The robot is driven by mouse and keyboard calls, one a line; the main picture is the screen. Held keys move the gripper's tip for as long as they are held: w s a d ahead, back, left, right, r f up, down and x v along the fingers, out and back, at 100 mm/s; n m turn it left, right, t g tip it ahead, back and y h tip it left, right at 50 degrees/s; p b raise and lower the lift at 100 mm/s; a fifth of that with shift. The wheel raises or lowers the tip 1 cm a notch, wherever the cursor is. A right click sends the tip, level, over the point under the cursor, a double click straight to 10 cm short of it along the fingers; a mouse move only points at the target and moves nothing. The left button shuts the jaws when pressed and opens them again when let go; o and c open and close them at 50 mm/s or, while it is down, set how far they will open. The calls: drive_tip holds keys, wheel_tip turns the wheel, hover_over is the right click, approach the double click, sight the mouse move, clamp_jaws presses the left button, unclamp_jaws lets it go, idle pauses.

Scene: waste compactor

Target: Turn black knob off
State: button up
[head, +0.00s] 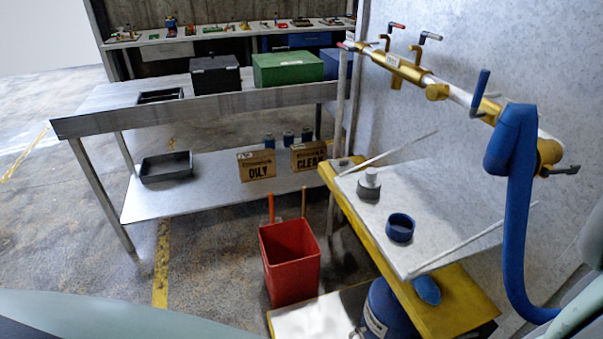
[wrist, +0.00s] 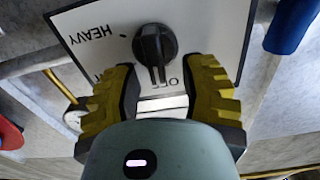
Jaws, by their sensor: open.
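In the wrist view, the black knob (wrist: 156,45) sits on a white panel (wrist: 205,22) marked "HEAVY", with other lettering partly hidden near the knob's lower end. The knob's pointer bar runs downward in the picture, toward my gripper. My gripper (wrist: 168,78) has its two yellow-and-black fingers spread, one on each side just below the knob. Nothing is between the fingers except the panel and the knob's lower end. I cannot tell whether a finger touches the knob. The knob and my gripper are not visible in the head view.
In the wrist view, a gauge (wrist: 75,117) is left of the fingers and a blue part (wrist: 291,25) is at upper right. In the head view, a metal table (head: 110,98), a red bin (head: 290,262) and brass pipework (head: 400,68) with a blue hose (head: 517,210) stand around.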

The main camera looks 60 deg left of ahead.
drive_tip(key=shift+w+d+f, duration=0.1)
drive_tip(key=shift+w, duration=0.15)
drive_tip(key=shift+o, duration=0.5)
drive_tip(key=shift+s, duration=0.15)
drive_tip(key=shift+f, duration=0.15)
clamp_jaws()
